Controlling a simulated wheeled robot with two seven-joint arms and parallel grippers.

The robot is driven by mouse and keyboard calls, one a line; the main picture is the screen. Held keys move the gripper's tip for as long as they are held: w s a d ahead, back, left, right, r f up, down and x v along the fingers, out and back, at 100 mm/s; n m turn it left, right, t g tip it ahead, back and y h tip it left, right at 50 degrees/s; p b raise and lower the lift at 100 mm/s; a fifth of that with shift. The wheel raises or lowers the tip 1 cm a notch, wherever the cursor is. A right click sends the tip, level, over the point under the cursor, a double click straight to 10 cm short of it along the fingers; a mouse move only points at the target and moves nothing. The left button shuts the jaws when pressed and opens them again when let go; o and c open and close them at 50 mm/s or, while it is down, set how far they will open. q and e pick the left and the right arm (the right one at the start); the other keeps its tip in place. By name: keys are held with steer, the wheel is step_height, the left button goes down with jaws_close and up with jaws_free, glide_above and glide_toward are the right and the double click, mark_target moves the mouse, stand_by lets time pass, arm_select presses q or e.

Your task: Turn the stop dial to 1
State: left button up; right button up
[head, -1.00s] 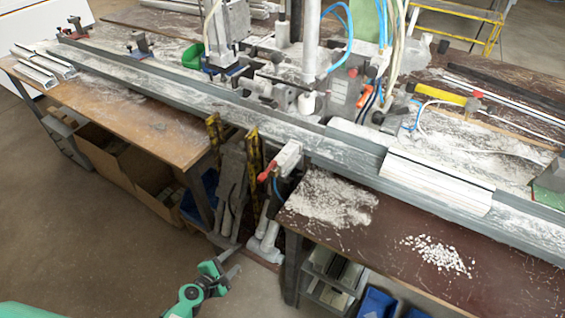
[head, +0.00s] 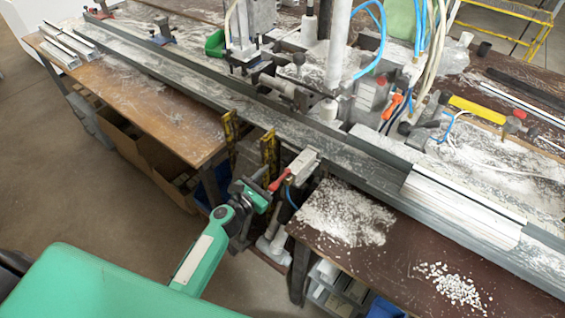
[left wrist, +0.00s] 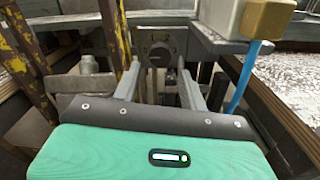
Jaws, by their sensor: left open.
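In the head view my left gripper (head: 266,181) is at the front of the bench, in the gap between the two tabletops; the dial cannot be made out there.
Worn yellow posts (head: 231,130) stand left of the gripper. The long grey rail (head: 330,148) runs above and behind. Debris lies on the brown right tabletop (head: 390,250).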

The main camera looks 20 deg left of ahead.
mark_target(284, 163)
arm_select(q)
steer(key=shift+x, duration=3.15)
steer(key=c, duration=0.7)
